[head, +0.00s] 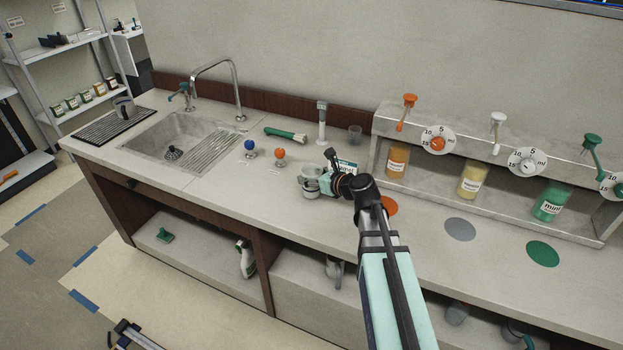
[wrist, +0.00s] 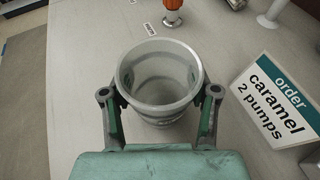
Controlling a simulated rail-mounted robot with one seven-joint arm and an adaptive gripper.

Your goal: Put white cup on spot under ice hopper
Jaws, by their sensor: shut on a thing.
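A whitish-grey cup (head: 311,181) is upright at the middle of the counter. It also shows in the wrist view (wrist: 160,110), empty and open at the top. My gripper (wrist: 159,93) is shut on it, one finger on each side; it also shows in the head view (head: 324,182) at the cup's right. I cannot tell whether the cup touches the counter. I cannot make out an ice hopper for certain. Round spots on the counter are orange (head: 389,206), partly hidden by my arm, grey (head: 460,229) and green (head: 542,253).
A card reading "order caramel 2 pumps" (wrist: 279,103) stands right of the cup. Orange (head: 397,160), cream (head: 473,181) and green (head: 549,203) bottles stand under pump handles.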

